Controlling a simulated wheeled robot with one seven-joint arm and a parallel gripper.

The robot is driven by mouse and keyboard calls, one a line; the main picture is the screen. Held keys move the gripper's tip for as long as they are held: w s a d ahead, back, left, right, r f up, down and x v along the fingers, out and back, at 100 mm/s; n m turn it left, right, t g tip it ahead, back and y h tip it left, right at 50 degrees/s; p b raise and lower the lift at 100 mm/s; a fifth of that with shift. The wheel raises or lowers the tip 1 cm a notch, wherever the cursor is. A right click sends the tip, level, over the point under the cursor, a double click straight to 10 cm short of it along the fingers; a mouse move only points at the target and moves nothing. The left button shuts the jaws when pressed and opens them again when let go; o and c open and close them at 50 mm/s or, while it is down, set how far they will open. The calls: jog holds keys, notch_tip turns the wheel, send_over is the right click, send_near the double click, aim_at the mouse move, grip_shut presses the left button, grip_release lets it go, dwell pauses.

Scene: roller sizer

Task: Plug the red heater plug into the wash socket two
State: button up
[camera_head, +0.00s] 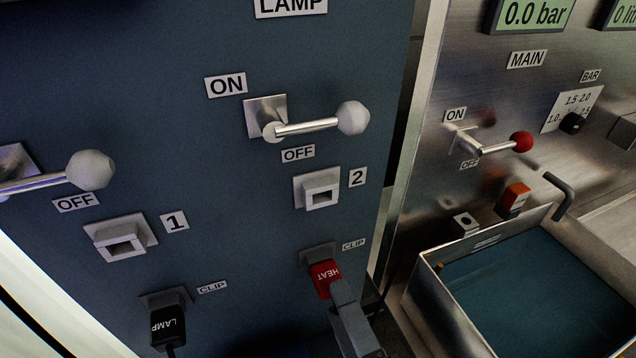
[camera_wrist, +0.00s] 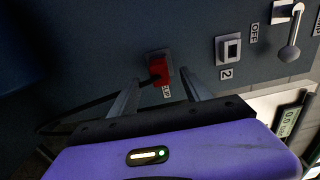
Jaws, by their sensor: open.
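The red plug marked HEAT (camera_head: 323,279) sits in a grey clip (camera_head: 318,253) low on the blue panel, below socket two. My gripper (camera_head: 342,290) reaches up to it from below. In the wrist view my gripper (camera_wrist: 159,77) is open, with one finger on each side of the red plug (camera_wrist: 158,71). I cannot tell whether either finger touches it. A dark cable hangs from the plug and runs left. The socket labelled 2 (camera_head: 321,187) has an empty square opening. It also shows in the wrist view (camera_wrist: 229,48), to the right of the plug.
The black LAMP plug (camera_head: 168,322) sits in another clip at lower left, below socket 1 (camera_head: 121,240). White-knobbed levers (camera_head: 352,118) stick out above the sockets. A steel panel with a red-knobbed lever (camera_head: 521,142) and a blue-bottomed basin (camera_head: 540,290) are at right.

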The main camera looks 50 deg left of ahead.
jog(key=shift+p+x, duration=0.55)
jog(key=shift+x, duration=1.65)
grip_shut()
dwell(0.8)
jog(key=shift+d, duration=0.15)
jog(key=shift+b+v, duration=0.6)
jog(key=shift+v, duration=2.3)
jog(key=shift+s, duration=0.1)
